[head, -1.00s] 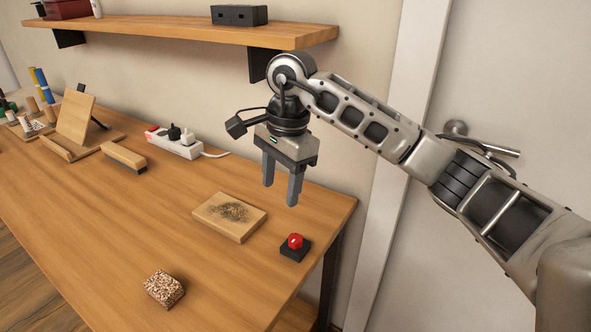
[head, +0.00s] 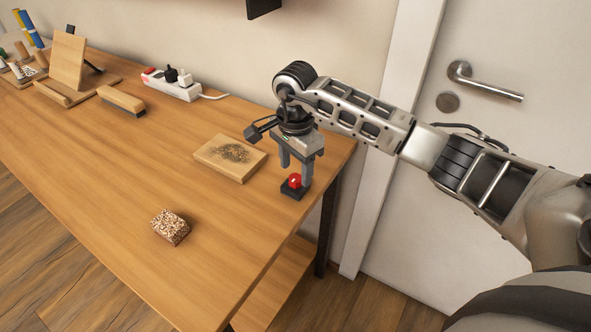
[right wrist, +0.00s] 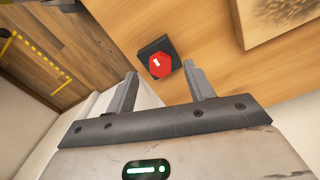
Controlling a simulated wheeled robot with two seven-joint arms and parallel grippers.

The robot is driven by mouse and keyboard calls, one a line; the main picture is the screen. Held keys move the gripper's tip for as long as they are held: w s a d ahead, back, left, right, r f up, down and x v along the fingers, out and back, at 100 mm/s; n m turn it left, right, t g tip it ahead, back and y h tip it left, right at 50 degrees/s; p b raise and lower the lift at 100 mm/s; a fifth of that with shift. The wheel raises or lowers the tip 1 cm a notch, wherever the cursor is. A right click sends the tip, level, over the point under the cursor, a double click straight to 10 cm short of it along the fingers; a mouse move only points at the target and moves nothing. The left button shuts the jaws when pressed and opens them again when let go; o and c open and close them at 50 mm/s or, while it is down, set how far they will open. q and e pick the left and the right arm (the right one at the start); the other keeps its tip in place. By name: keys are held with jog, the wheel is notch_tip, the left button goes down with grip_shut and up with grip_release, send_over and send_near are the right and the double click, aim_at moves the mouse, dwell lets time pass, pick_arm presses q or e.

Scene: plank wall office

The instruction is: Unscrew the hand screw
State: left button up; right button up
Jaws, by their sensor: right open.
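The hand screw appears to be the red knob (head: 294,181) on a small black base (head: 292,192), near the right end of the wooden table. In the right wrist view the knob (right wrist: 160,64) is six-sided with a white mark, on its black base (right wrist: 152,48). My right gripper (head: 296,171) is open, pointing down just above the knob. In the right wrist view the knob shows between the fingertips of the gripper (right wrist: 160,72); I cannot tell whether they touch it. My left gripper is not in view.
A wooden block with a dark smudged top (head: 229,158) lies just left of the knob. A speckled block (head: 170,227) sits near the table's front edge. A power strip (head: 172,86), a brush (head: 121,101) and a wooden stand (head: 69,61) are further back. The table's middle is clear.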

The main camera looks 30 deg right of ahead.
jog(key=shift+f, duration=1.15)
grip_shut()
jog(key=shift+f+n+b, duration=0.15)
jog(key=shift+n+b, duration=0.55)
jog(key=shift+n, duration=0.1)
jog(key=shift+n+b, duration=0.7)
jog(key=shift+n, duration=0.3)
jog(key=shift+r+n, duration=0.2)
jog(key=shift+n, duration=0.5)
